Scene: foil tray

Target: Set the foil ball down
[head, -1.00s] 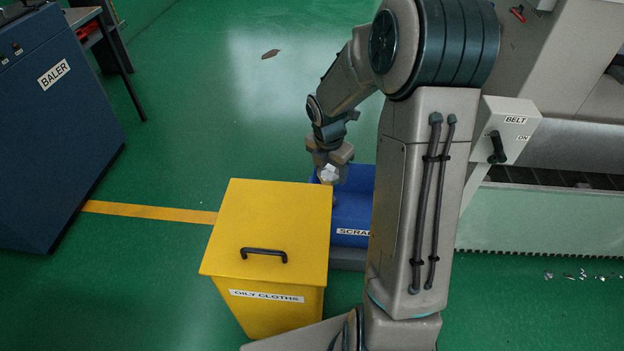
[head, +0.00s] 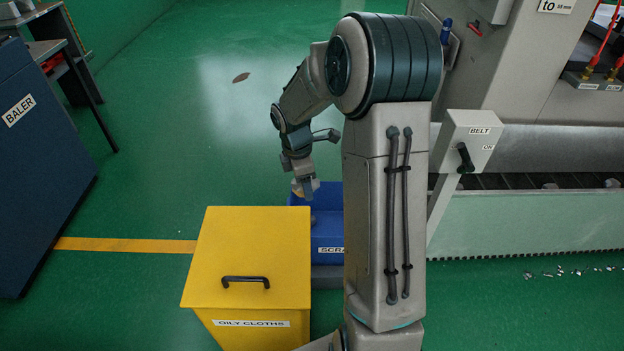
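The foil ball (head: 306,188) is a small crumpled silvery lump at the tips of my gripper (head: 303,187) in the head view. My gripper points down and appears shut on the ball; the fingers are small and partly hidden. The ball is above the far left part of the blue bin labelled SCRAP (head: 330,228), behind the yellow box. The bin's right side is hidden by my arm, and the box covers part of its left side.
A yellow lidded box labelled OILY CLOTHS (head: 250,240) stands just in front of the bin. A blue baler (head: 40,170) is at the left, and a machine with a BELT switch box (head: 470,138) at the right. Open green floor lies behind, with a brown scrap (head: 241,78).

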